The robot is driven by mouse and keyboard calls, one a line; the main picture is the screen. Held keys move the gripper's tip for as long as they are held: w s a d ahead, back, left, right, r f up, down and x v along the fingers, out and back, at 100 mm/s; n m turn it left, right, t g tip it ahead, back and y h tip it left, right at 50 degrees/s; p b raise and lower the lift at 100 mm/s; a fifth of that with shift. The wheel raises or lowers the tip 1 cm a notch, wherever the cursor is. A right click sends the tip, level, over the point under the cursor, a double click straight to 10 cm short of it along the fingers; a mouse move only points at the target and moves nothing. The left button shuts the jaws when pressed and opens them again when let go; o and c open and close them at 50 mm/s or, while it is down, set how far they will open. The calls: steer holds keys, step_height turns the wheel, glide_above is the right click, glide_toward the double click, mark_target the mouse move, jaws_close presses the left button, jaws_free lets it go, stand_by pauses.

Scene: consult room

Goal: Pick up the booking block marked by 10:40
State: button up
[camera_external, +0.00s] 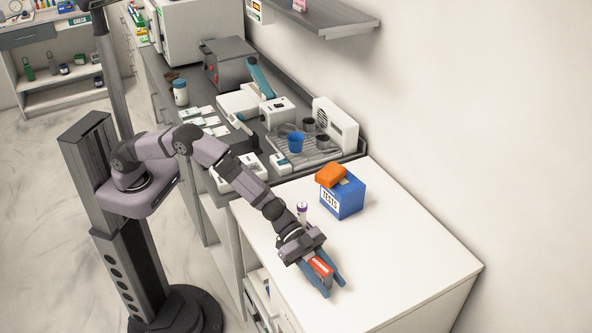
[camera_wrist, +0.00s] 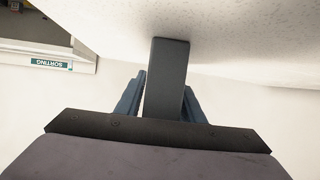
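A block (camera_external: 321,266) with a red face and small white lettering sits between the two blue fingers of my gripper (camera_external: 334,290), over the front part of the white counter. The lettering is too small to read, so I cannot tell whether it says 10:40. In the wrist view the block (camera_wrist: 166,80) shows as a plain dark grey bar, with a blue finger close against each side. My gripper (camera_wrist: 165,98) looks shut on it. The block hides parts of the fingers. I cannot tell whether it touches the counter.
A blue box (camera_external: 343,198) with an orange block (camera_external: 331,175) on top stands on the white counter (camera_external: 420,262). A purple-capped tube (camera_external: 302,210) stands beside my wrist. The front right of the counter is clear. A grey bench behind holds a blue cup (camera_external: 295,142) and instruments.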

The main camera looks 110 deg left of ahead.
steer(key=c, duration=0.7)
steer(key=shift+r, duration=0.1)
step_height(320, 180, up, 10)
steer(key=shift+f+p, duration=0.1)
steer(key=shift+p, duration=0.6)
